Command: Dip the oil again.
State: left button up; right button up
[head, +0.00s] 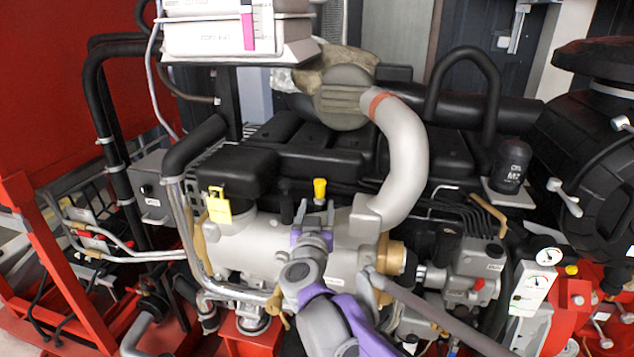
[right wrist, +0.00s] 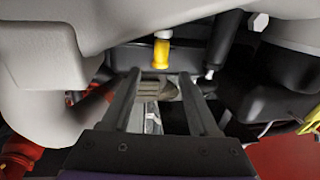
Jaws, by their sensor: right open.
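A dipstick with a yellow handle (head: 320,189) stands upright in the middle of the engine. My right gripper (head: 318,214) is just in front of and below the handle in the head view. In the right wrist view, the yellow handle (right wrist: 161,51) lies just beyond the tips of my right gripper (right wrist: 158,74), in line with the gap between its two dark fingers. The fingers are apart, with nothing held between them. The lower part of the dipstick is hidden. My left gripper is not in view.
A pale curved pipe (head: 408,150) rises right of the handle. A yellow padlock-shaped tag (head: 219,205) hangs at left. A dark labelled canister (head: 512,165) stands on a small shelf at right. A grey-white box (head: 235,35) is above, and gauges (head: 548,257) are at far right.

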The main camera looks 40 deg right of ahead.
aim_at(320, 189)
jog(key=p+x, duration=0.1)
jog(key=x, duration=0.8)
jog(key=shift+w+d, duration=0.25)
jog(key=shift+w, duration=0.1)
grip_shut()
dwell(0.9)
